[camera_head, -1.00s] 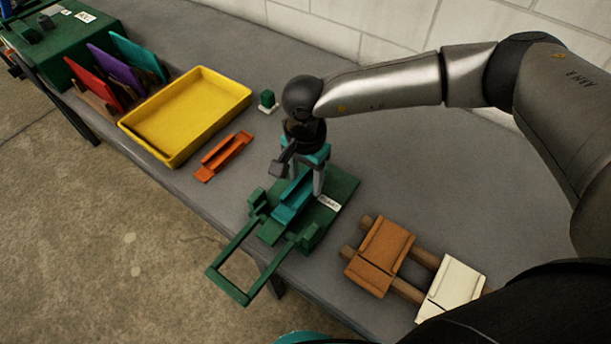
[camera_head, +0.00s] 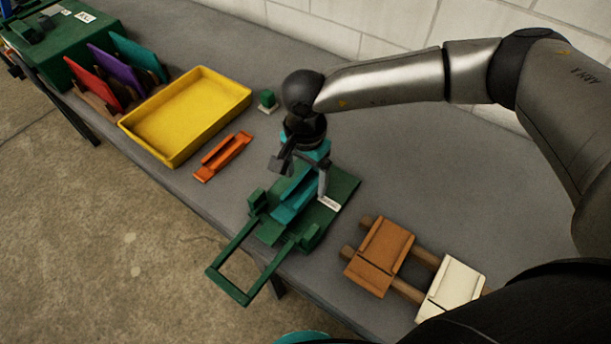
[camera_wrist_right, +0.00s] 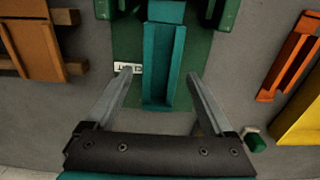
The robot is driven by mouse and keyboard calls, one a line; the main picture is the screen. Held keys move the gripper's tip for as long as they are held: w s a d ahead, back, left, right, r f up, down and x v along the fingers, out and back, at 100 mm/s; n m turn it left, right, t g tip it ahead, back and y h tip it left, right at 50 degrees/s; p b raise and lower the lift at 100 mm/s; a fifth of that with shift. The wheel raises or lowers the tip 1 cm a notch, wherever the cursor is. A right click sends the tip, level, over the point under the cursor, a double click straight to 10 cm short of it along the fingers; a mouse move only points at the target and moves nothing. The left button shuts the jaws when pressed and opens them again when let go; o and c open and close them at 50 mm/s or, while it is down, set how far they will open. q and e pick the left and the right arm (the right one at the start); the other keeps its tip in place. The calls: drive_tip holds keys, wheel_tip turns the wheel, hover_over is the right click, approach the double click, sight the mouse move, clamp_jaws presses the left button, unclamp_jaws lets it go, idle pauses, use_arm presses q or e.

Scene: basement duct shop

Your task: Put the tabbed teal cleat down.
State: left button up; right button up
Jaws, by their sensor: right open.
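The teal cleat (camera_head: 292,203) lies lengthwise on the green fixture (camera_head: 345,190), between its green blocks. In the right wrist view the cleat (camera_wrist_right: 158,75) is a long channel with raised side walls, resting on the green plate (camera_wrist_right: 205,75). My right gripper (camera_head: 306,183) is above the wall-side end of the cleat. In the wrist view its two fingers (camera_wrist_right: 160,82) are spread wide, one on each side of the cleat, with gaps between. Any tab on the cleat is hard to make out. My left gripper is not in view.
The fixture's green handle frame (camera_head: 232,290) sticks out past the table's front edge. An orange cleat (camera_head: 222,157) and yellow tray (camera_head: 240,92) lie left. Brown (camera_head: 380,256) and cream (camera_head: 452,285) pieces rest on wooden rails at right. A small green block (camera_head: 267,99) stands behind.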

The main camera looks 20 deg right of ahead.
sight(305, 188)
wheel_tip(305, 188, up, 11)
drive_tip(key=shift+b, duration=0.4)
idle(0.4)
